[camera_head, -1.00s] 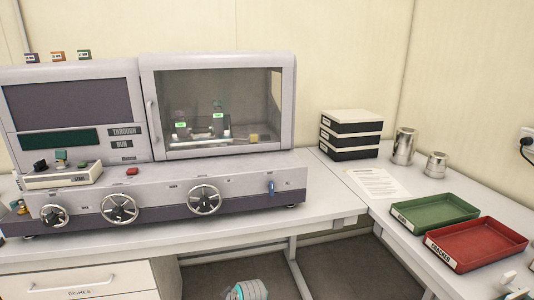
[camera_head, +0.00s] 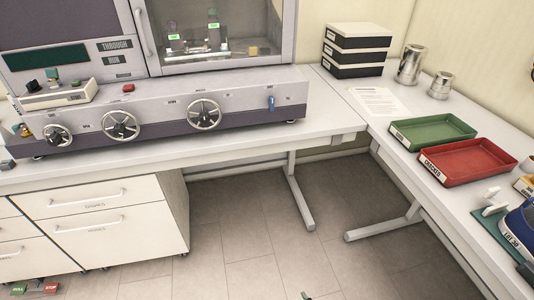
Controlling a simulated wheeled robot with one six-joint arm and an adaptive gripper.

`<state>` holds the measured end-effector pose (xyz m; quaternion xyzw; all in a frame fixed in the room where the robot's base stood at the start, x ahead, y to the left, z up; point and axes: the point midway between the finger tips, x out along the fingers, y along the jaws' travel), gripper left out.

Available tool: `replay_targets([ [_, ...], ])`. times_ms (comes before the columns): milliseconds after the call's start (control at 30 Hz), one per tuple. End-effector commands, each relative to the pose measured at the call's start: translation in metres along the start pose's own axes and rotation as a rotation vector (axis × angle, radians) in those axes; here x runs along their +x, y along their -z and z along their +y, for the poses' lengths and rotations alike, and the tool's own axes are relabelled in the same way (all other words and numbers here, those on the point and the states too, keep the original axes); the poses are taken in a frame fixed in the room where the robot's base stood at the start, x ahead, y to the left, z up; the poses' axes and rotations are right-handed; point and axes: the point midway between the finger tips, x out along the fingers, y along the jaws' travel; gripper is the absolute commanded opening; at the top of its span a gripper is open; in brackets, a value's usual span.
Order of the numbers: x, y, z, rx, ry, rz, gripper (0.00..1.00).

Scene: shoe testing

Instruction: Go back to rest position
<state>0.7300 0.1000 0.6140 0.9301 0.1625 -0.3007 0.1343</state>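My gripper does not show in the head view. Only a tiny dark teal tip shows at the bottom edge, right of the middle, and it is too small to tell what it is. The grey testing machine (camera_head: 150,118) stands on the bench at the upper left, with its row of handwheels and its windowed chamber (camera_head: 218,38). The chamber door is shut.
A green tray (camera_head: 432,131) and a red tray (camera_head: 467,161) lie on the right bench, near black-and-white boxes (camera_head: 357,50) and two metal cups. A blue thing (camera_head: 522,229) sits at the right edge. White drawers (camera_head: 105,215) are shut. The floor (camera_head: 245,240) between the benches looks clear.

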Motion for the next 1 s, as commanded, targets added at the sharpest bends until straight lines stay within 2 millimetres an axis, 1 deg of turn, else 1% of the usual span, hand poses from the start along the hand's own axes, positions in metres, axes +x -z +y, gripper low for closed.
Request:
replay_targets([
  [33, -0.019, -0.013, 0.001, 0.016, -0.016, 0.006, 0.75],
  [167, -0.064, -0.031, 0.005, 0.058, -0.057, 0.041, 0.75],
  [200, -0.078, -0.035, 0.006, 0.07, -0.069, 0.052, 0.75],
  [333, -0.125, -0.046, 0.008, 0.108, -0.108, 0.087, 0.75],
  [467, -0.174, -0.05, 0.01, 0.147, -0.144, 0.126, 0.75],
  [500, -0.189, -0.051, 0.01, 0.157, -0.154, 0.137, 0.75],
  [567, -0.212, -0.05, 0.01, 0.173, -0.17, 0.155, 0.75],
  [600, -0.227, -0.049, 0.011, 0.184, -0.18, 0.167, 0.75],
  [767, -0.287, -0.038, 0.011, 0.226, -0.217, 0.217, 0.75],
  [800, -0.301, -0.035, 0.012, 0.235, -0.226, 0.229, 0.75],
  [867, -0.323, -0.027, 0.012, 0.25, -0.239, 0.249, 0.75],
  [900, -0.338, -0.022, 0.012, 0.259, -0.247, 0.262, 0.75],
  [1000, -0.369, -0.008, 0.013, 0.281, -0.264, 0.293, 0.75],
])
